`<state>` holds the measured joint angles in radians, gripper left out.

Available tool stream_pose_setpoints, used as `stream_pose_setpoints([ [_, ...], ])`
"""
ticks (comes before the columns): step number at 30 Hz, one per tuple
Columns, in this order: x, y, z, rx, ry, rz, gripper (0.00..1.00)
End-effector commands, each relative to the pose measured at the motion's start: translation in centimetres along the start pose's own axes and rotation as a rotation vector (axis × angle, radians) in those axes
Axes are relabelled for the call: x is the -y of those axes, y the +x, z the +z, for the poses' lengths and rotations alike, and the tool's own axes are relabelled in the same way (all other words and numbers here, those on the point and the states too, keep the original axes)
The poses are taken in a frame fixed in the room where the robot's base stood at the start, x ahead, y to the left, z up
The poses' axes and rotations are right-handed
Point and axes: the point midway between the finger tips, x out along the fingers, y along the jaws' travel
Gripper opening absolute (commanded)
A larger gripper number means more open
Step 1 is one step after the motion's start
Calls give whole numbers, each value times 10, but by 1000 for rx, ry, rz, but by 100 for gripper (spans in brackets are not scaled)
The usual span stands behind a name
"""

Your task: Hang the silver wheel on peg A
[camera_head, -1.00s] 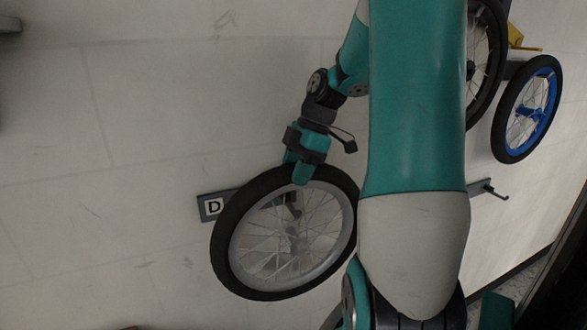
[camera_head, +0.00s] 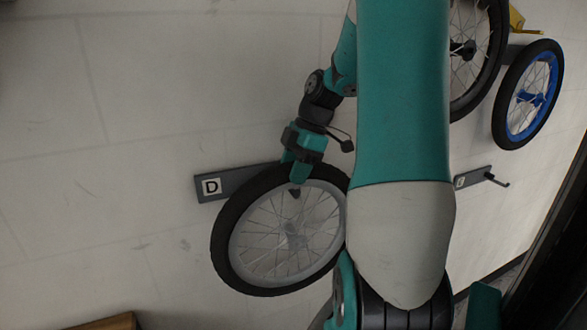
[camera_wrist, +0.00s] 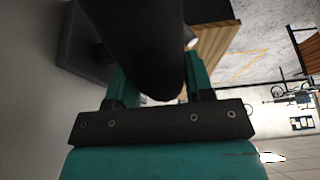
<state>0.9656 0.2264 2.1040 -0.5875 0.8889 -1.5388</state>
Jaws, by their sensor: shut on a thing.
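The silver wheel (camera_head: 236,255), with a black tyre and a silver rim and spokes, is held in front of the wall in the head view. My gripper (camera_head: 299,172) is shut on the upper part of its tyre. In the wrist view the dark tyre (camera_wrist: 145,45) fills the space between the fingers of my gripper (camera_wrist: 155,85). A grey peg plate marked D (camera_head: 212,187) is partly behind the wheel. I cannot tell whether the wheel touches it. Another plate with an empty peg (camera_head: 490,177) is at right; its letter is too small to read. I cannot identify peg A.
A blue-rimmed wheel (camera_head: 527,95) hangs at upper right. Beside it is another black-tyred wheel (camera_head: 490,95), partly hidden by my arm. The wall to the left is bare. A brown wooden edge (camera_head: 115,322) shows at the bottom left.

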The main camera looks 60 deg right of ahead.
Motion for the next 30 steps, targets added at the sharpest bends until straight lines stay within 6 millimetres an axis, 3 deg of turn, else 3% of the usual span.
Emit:
stream_pose_setpoints([
  [1,0,2,1,0,-2,2,0],
  [2,0,1,0,0,0,0,55],
  [4,0,1,0,0,0,0,71],
  [5,0,1,0,0,0,0,73],
  [17,-1,-5,1,0,0,4,73],
  [23,2,-45,-1,3,-1,9,73],
  [30,3,-116,-5,2,1,4,73],
])
